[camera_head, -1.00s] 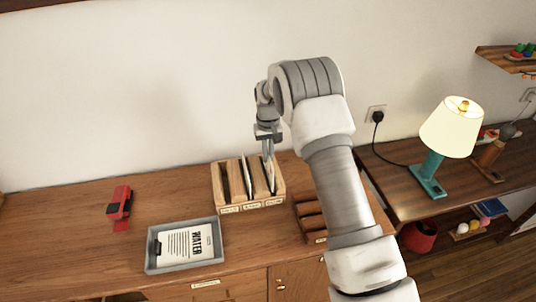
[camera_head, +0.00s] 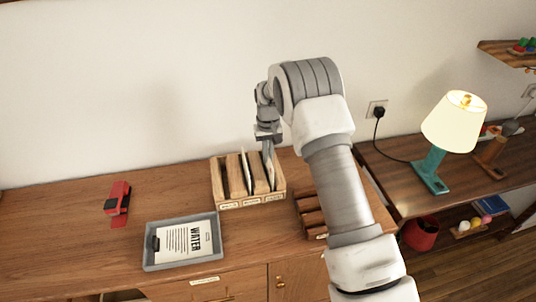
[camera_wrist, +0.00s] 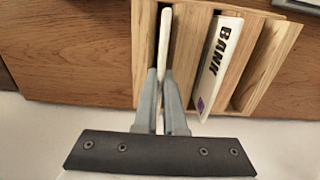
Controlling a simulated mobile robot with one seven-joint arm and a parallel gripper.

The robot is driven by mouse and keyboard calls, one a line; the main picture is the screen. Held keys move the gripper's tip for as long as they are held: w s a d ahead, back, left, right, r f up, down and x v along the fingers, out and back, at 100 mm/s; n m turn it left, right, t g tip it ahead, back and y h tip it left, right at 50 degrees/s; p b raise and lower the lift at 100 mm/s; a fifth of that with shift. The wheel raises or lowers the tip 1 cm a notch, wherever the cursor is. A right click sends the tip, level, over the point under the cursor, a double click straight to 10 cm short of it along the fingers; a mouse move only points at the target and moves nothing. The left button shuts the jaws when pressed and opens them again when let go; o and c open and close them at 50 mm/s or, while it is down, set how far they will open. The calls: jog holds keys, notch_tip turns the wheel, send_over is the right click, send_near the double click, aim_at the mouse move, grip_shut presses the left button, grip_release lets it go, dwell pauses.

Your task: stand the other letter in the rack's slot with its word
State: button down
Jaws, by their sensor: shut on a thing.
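My gripper (camera_wrist: 161,90) is shut on a white letter (camera_wrist: 164,40), seen edge-on in the wrist view. The letter stands nearly upright in an end slot of the wooden rack (camera_head: 227,204), the right-hand one in the head view. Its face and word are hidden. A second letter, marked BANK (camera_wrist: 221,57), stands tilted in the middle slot. The remaining slot, at the left in the head view, looks empty. The rack's front labels are too small to read surely. A letter marked WATER (camera_head: 184,241) lies face up in a grey tray (camera_head: 152,266).
A red stapler-like object (camera_head: 118,198) lies left of the rack. A small dark wooden holder (camera_head: 308,215) stands right of the rack, partly behind my arm. A lit teal lamp (camera_head: 430,170) stands on the right-hand table. The wall is close behind the rack.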

jog(key=shift+f+b, duration=0.4)
jog(key=shift+f, duration=0.2)
jog(key=c, duration=0.9)
grip_release()
jog(key=shift+r, duration=0.1)
jog(key=shift+r+p, duration=2.1)
jog(key=shift+r, duration=2.35)
